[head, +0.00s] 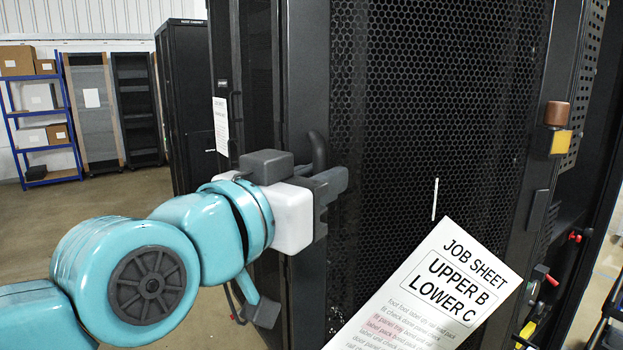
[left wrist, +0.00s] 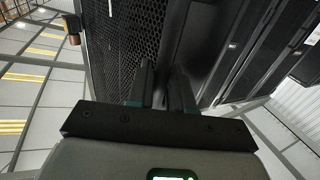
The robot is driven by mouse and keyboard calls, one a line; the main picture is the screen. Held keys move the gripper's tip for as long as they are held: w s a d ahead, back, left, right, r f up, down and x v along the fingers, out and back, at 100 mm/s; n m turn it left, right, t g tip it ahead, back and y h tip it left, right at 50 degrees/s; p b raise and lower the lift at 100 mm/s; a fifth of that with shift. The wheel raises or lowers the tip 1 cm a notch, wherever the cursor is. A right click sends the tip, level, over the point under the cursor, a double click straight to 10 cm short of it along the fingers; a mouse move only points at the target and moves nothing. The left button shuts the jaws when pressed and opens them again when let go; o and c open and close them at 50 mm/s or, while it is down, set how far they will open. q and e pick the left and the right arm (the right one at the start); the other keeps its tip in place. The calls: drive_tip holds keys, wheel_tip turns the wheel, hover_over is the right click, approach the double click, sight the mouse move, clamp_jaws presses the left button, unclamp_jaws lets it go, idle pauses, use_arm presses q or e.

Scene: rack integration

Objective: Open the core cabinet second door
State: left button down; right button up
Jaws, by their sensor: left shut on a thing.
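The core cabinet's tall black mesh door (head: 430,90) fills the middle of the head view. A dark curved handle (head: 319,150) stands out near its left edge. My left gripper (head: 332,188) is at this handle, its jaws shut on it; the gripper partly hides the handle's lower part. In the left wrist view the two fingers (left wrist: 165,92) point at the door's edge beside the mesh (left wrist: 125,40); the grip itself is dark there. I cannot tell whether the door stands ajar. My right gripper is not in view.
A white job sheet (head: 440,290) reading "UPPER B LOWER C" covers the lower front. A brown and yellow fixture (head: 559,128) sits at the cabinet's right. Another black cabinet (head: 188,90), open racks and a blue shelf (head: 42,120) with boxes stand behind left. Floor is clear at left.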

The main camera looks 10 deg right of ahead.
use_arm(q)
drive_tip(key=shift+w+r, duration=0.1)
drive_tip(key=c, duration=1.4)
unclamp_jaws()
drive_tip(key=shift+o, duration=1)
drive_tip(key=shift+d, duration=0.15)
drive_tip(key=shift+a, duration=0.25)
drive_tip(key=b+v, duration=0.4)
drive_tip(key=v, duration=1.2)
drive_tip(key=shift+d+b, duration=0.15)
drive_tip(key=shift+b, duration=0.25)
